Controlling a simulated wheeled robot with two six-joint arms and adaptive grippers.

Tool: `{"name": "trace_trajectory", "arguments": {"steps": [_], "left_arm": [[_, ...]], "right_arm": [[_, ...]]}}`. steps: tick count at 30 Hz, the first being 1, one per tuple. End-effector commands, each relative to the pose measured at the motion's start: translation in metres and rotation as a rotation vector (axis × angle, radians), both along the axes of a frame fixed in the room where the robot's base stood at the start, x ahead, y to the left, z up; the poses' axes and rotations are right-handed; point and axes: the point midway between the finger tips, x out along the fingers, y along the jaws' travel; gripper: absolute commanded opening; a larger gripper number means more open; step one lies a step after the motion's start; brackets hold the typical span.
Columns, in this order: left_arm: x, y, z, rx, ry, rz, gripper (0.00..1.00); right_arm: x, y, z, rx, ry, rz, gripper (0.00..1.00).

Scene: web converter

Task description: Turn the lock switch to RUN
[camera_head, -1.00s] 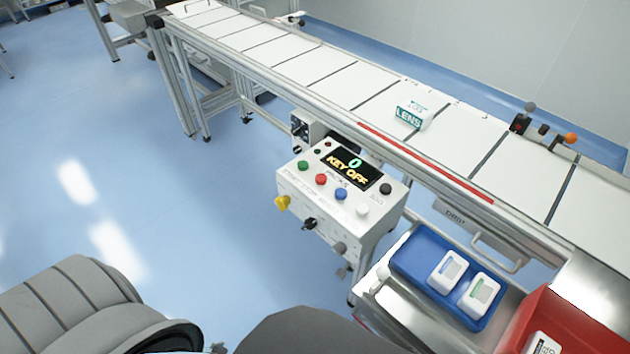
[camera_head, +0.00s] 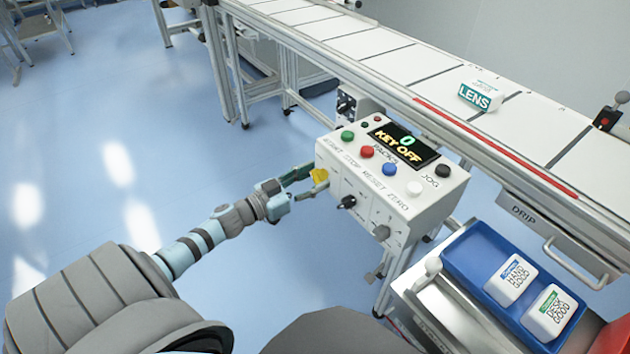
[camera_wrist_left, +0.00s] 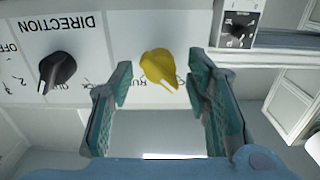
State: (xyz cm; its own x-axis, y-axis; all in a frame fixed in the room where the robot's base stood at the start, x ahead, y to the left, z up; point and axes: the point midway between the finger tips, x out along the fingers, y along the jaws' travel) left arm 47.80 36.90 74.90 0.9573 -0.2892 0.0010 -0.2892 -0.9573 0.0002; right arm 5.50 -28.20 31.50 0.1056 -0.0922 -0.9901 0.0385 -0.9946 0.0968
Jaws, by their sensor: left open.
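The control box (camera_head: 352,210) stands beside the conveyor, and its display (camera_head: 404,143) reads "0 KEY OFF". A yellow switch knob (camera_head: 319,176) sits at the left of the box's front face; it also shows in the left wrist view (camera_wrist_left: 158,68). My left gripper (camera_head: 312,181) is open at this knob. In the left wrist view its two teal fingers (camera_wrist_left: 165,88) stand either side of the knob, with gaps visible. The label by the knob is partly hidden. My right gripper is not in view.
A black selector knob (camera_head: 347,202) marked DIRECTION is beside the yellow one; it also shows in the left wrist view (camera_wrist_left: 57,72). Coloured buttons line the box top. A blue tray (camera_head: 470,251) with two white packs is at right. Open floor lies left.

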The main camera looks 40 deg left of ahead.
Motion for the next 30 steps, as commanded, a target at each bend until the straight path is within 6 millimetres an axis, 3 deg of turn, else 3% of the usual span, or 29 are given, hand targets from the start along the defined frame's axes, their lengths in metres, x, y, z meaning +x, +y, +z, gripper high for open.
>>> {"name": "trace_trajectory", "arguments": {"steps": [4, 11, 20, 30], "left_arm": [[0.0101, -0.0027, 0.0008, 0.0, 0.001, 0.001, 0.44], [0.0111, -0.0031, 0.0007, 0.001, 0.002, 0.001, 0.44], [0.0107, -0.0033, 0.0004, 0.001, 0.002, 0.0, 0.0], [0.0102, -0.0042, -0.0001, 0.032, -0.007, -0.001, 0.0]], "right_arm": [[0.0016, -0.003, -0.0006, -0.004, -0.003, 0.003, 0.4], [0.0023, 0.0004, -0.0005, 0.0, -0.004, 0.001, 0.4], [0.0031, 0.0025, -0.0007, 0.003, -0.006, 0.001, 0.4], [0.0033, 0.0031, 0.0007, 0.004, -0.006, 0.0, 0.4]]}}
